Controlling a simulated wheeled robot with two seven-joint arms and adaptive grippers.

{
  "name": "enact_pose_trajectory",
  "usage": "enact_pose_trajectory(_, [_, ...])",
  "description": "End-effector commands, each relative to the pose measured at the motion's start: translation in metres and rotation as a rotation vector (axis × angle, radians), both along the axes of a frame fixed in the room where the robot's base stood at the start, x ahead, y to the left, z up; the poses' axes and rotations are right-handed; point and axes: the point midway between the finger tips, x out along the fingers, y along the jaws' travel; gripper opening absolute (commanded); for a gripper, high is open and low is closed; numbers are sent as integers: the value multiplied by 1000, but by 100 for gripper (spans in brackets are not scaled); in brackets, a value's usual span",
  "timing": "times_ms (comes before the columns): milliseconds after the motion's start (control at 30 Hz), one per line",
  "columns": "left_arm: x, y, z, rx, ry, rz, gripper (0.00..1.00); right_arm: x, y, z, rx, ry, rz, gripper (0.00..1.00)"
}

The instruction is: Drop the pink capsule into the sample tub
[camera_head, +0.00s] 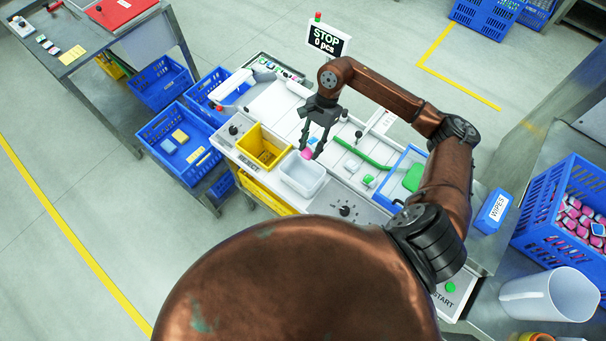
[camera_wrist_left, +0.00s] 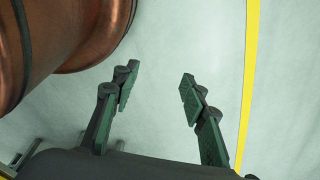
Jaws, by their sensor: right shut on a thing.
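My right gripper (camera_head: 312,147) is shut on the pink capsule (camera_head: 306,154). It holds the capsule above the white tub (camera_head: 302,178), near the tub's far right rim. The tub stands on the grey machine bench and looks empty from here. A yellow bin (camera_head: 262,148) stands just left of it. My left gripper (camera_wrist_left: 155,90) is open and empty in the left wrist view, over bare floor; the head view does not show it.
A blue crate (camera_head: 563,212) with several pink capsules stands at the right, beside a white jug (camera_head: 548,296) and a blue wipes box (camera_head: 492,211). A sign (camera_head: 327,40) reads "STOP 0 pcs". A green strip (camera_head: 362,153) and a blue frame (camera_head: 402,172) lie right of the tub.

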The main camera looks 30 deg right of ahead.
Motion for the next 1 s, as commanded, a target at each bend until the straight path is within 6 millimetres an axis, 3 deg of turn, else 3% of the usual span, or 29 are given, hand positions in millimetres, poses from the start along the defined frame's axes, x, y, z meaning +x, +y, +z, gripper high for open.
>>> enact_pose_trajectory(500, [-26,0,-12,1,33,7,40,0,1,-52,2,0,5,15])
enact_pose_trajectory(800, [-20,-1,-11,0,27,6,40,0,1,-55,0,-1,6,15])
enact_pose_trajectory(833, [-19,-1,-11,0,26,5,40,0,1,-55,0,-1,6,30])
enact_pose_trajectory(1000, [-15,-1,-11,-1,20,4,40,0,1,-55,0,-1,6,42])
